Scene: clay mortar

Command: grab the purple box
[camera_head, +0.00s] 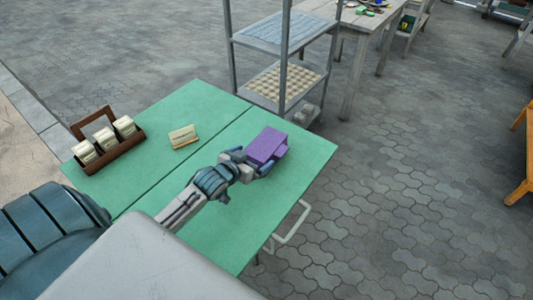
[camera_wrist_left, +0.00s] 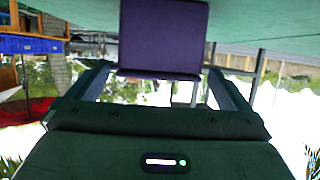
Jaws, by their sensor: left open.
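The purple box (camera_head: 267,145) sits on the green table (camera_head: 215,105), near its right part. It also shows in the left wrist view (camera_wrist_left: 163,37), large and dark purple, between my fingers. My left gripper (camera_head: 257,160) reaches in from the left, with its fingers around the near end of the box. In the left wrist view my left gripper (camera_wrist_left: 160,85) has its fingers apart, one on each side of the box, with light gaps visible. My right gripper is not in view.
A brown wooden caddy (camera_head: 110,143) with several pale packets stands at the table's left. A metal shelf rack (camera_head: 285,60) stands behind the table. The table's front right corner is clear.

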